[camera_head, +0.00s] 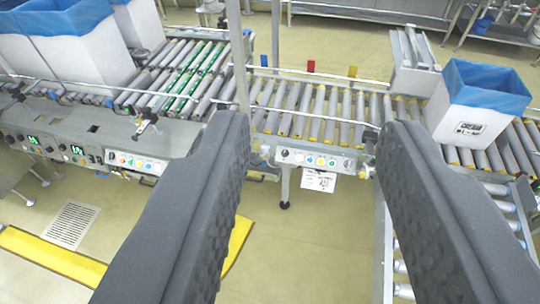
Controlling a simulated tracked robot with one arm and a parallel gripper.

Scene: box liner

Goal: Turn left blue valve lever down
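My gripper (314,132) is open, its two dark grey textured fingers spread wide in the foreground. Nothing is between them but the view of the conveyor beyond. A small upright blue tab (264,60) stands at the conveyor's far rail, left of a red tab and a yellow tab. I cannot tell whether it is a valve lever. Small blue parts show low on the left conveyor's edge, one at the far left (53,95) and one further right (109,103). They are too small to tell as levers. The fingers are well apart from all of these.
A roller conveyor (300,112) crosses the view, with a button panel (318,160) on its front. Another panel (137,162) is at the left. White boxes with blue liners stand left and right (470,118). A yellow floor strip (50,254) and open floor lie in front.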

